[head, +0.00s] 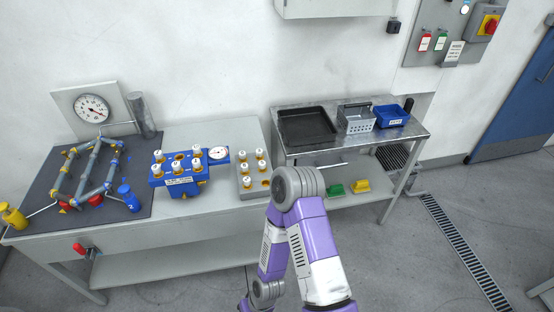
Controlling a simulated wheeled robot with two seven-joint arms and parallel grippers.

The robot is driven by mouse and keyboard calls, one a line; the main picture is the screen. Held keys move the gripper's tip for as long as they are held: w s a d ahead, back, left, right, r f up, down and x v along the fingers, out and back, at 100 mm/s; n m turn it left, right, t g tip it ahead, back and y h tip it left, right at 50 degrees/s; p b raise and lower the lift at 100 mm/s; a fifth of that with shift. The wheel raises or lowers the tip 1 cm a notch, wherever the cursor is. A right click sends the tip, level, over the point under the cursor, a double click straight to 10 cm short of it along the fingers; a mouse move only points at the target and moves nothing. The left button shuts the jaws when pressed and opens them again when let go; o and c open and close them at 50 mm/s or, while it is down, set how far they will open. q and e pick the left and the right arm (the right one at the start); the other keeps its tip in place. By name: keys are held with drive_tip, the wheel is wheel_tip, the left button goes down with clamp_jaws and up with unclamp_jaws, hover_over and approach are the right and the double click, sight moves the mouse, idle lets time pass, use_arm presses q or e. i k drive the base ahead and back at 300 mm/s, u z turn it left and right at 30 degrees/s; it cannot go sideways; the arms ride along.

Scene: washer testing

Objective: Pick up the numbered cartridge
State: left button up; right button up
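Several small white cartridges with numbers too small to read are in view. Some stand upright in a blue manifold block (180,181) on the bench; one of these cartridges (156,169) is at its left front. Other cartridges (261,166) stand upright in two columns in a light grey rack (248,148) to the right of the block. Neither gripper shows. A purple and white arm of mine rises from the bottom middle, its grey joint just right of the rack's front. The arm hides part of the bench edge there.
A dial gauge (92,108) and pipe frame (82,188) stand on a dark mat at left. A steel table at right holds a black tray (306,125), a perforated basket (356,119) and a blue bin (391,116). Green and yellow pieces (359,186) lie on its lower shelf.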

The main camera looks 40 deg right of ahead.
sight(259, 156)
drive_tip(key=z, duration=1.2)
drive_tip(key=i, duration=0.1)
drive_tip(key=z, duration=0.1)
